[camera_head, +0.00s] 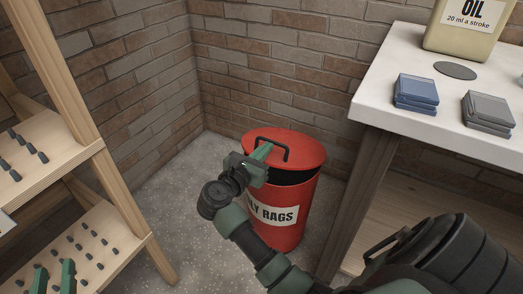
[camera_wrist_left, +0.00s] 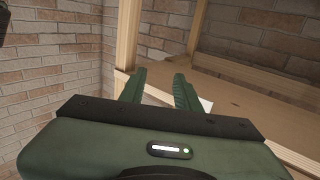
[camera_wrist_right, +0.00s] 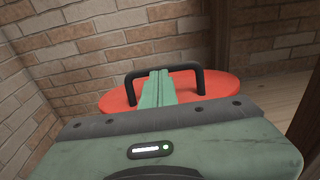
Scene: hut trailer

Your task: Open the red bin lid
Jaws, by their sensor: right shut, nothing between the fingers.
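The red bin (camera_head: 308,205) stands on the floor in the wall corner, with a label whose visible part reads "LY RAGS". Its red lid (camera_head: 311,152) sits tilted, with a dark gap between lid and bin at the front right. The lid has a black loop handle (camera_head: 287,150). My right gripper (camera_head: 264,151) is shut and empty, its green fingertips at the handle. The right wrist view shows the fingers (camera_wrist_right: 158,78) within the handle's span; contact is unclear. My left gripper (camera_head: 54,276) is open and empty at the lower left, near the wooden shelf.
A wooden shelf unit (camera_head: 124,205) with small dark pegs stands at the left. Brick walls close in behind the bin. Speckled floor lies clear left of it.

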